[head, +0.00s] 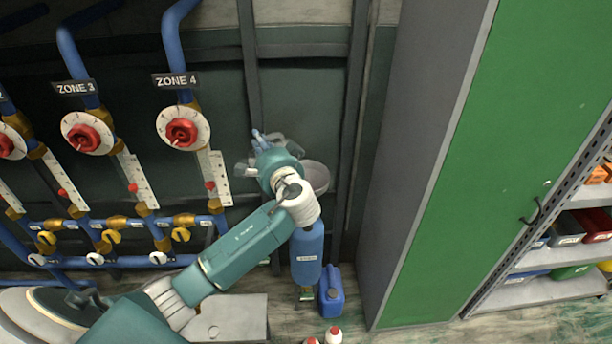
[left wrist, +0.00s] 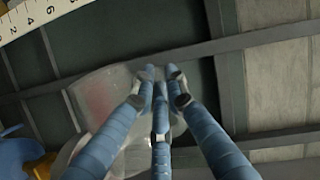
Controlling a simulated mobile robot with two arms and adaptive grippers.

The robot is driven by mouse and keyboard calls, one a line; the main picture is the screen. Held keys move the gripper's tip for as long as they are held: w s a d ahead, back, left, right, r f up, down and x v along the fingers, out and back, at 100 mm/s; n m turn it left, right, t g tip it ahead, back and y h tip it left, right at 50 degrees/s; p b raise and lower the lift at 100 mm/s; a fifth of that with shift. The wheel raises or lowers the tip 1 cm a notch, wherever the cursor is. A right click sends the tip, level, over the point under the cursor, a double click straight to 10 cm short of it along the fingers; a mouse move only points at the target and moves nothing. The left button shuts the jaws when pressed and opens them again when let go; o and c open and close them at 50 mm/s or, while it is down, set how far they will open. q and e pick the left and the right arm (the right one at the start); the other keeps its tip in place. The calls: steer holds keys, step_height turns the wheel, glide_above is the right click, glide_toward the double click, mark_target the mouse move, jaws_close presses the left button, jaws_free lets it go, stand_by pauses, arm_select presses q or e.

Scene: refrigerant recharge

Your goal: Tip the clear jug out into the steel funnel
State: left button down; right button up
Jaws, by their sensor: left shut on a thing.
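My left gripper (head: 259,138) is up against the dark wall panel, right of the ZONE 4 gauge. Its blue fingers (left wrist: 160,85) are closed in the left wrist view. They are shut on the clear jug (left wrist: 98,92), a see-through body with a faint reddish patch. In the head view the jug (head: 291,147) shows only in part behind the gripper and wrist, so its tilt is hard to tell. The steel funnel (head: 318,178) is a grey, round-rimmed shape just right of and below the gripper, partly hidden by my arm. My right gripper is out of view.
A blue cylinder (head: 307,258) stands below the funnel, with a blue canister (head: 331,293) beside it. Pipes and red-knobbed gauges (head: 182,132) line the wall at left. A green-sided cabinet (head: 450,170) and stocked shelves (head: 560,287) are at right.

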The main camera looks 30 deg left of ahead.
mark_target(274, 134)
arm_select(q)
steer(key=shift+w+d, duration=0.1)
steer(key=shift+d, duration=0.05)
steer(key=shift+w+d+m, duration=0.15)
steer(key=shift+d+m, duration=0.15)
steer(key=shift+w+d+y, duration=0.15)
steer(key=shift+d+y, duration=0.05)
steer(key=shift+y, duration=0.1)
steer(key=shift+w+d+r+m+p, duration=0.35)
steer(key=shift+d+r+m, duration=0.15)
steer(key=shift+r+m, duration=0.25)
stand_by(0.3)
steer(key=shift+w+d+r+m+y, duration=0.1)
steer(key=shift+w+d+m+y, duration=0.15)
steer(key=shift+d+m, duration=0.2)
